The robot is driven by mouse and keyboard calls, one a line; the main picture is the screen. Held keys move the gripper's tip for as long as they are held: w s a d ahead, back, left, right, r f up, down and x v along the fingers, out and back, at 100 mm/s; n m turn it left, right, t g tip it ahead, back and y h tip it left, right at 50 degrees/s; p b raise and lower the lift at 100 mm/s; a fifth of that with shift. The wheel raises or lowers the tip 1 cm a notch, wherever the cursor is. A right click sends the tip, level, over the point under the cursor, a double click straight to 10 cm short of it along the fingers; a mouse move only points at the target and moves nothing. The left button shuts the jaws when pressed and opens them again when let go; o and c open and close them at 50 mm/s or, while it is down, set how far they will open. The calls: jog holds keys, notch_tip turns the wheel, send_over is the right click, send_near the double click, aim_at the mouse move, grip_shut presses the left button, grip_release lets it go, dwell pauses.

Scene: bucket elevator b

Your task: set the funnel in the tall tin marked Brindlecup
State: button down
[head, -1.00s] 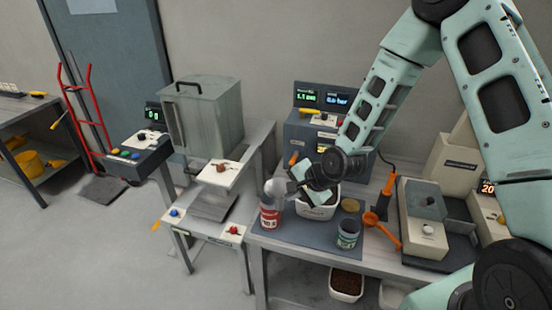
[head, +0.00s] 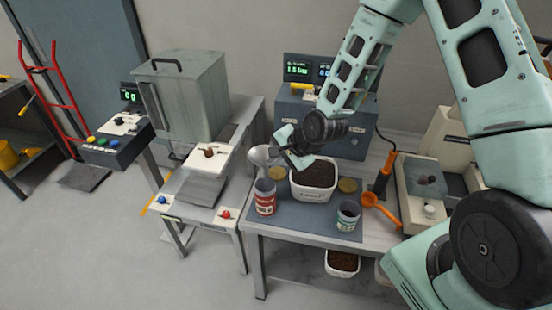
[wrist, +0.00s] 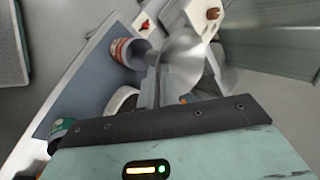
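The red tin also shows in the wrist view (wrist: 128,52), left of the funnel. A shorter green-labelled tin (head: 348,216) stands at the mat's front right. The label lettering is too small to read.
A white tub (head: 313,193) of dark grounds stands behind the tins on the blue-grey mat (head: 300,218). Gold lids (head: 347,185) lie nearby. An orange scoop (head: 380,207) lies right. A hopper machine (head: 185,95) stands left, its tray platform close to the funnel.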

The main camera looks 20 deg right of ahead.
notch_tip(320, 180, down, 11)
jog(key=b, duration=0.8)
jog(key=shift+r, duration=0.1)
dwell(0.4)
jog(key=c, duration=1.6)
grip_release()
jog(key=shift+o, duration=0.2)
jog(key=shift+r, duration=0.1)
notch_tip(320, 180, up, 8)
jog(key=p, duration=0.6)
